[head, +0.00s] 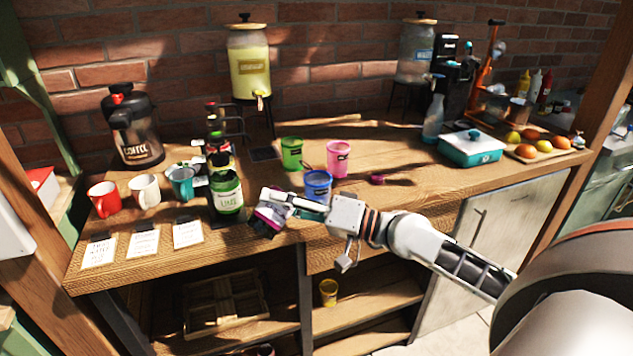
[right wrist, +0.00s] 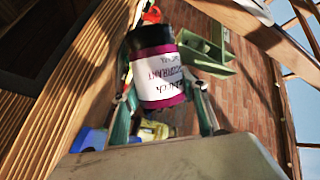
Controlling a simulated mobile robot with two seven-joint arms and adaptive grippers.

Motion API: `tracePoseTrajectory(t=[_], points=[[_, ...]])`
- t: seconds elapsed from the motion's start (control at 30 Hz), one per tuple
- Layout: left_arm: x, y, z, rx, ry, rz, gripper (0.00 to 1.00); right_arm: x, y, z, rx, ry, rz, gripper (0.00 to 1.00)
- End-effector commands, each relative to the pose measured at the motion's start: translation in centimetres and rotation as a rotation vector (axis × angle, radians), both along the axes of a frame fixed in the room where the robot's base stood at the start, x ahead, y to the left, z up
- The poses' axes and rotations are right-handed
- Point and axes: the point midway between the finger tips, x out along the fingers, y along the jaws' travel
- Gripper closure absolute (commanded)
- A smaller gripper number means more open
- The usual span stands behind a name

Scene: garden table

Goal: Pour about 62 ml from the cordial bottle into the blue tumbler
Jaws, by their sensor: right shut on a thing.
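My right gripper (head: 272,208) is shut on a dark magenta bottle with a white label (head: 268,219), which I take as the cordial bottle. It also shows between the fingers in the right wrist view (right wrist: 158,72), its label print upside down and hard to read. In the head view the bottle looks tilted, at the table's front edge, partly hidden by the gripper. The blue tumbler (head: 317,186) stands upright just right of the bottle, behind my gripper and partly covered by it. I cannot see any liquid flowing. My left gripper is not in view.
A green-labelled lime bottle (head: 228,196) stands left of my gripper. A green tumbler (head: 291,153) and a pink tumbler (head: 338,158) stand behind the blue one. Mugs (head: 145,191) and paper cards (head: 143,243) lie further left. Bare tabletop (head: 420,190) extends to the right.

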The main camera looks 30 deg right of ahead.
Motion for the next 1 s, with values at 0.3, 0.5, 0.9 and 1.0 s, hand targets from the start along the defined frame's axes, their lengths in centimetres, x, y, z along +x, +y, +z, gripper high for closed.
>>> tracePoseTrajectory(t=[0.3, 0.5, 0.9, 1.0], points=[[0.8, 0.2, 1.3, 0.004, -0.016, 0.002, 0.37, -0.3, 0.8, 1.6, 0.201, 0.044, 0.0, 0.93], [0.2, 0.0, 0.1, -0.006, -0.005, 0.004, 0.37, -0.1, 0.7, 1.3, 0.287, 0.081, 0.0, 0.93], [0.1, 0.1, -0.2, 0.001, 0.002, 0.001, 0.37, 0.0, 0.3, 2.6, 0.375, 0.103, 0.001, 0.93], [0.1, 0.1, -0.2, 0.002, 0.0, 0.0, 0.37, -0.1, 0.3, 2.9, 0.385, 0.104, 0.001, 0.93]])
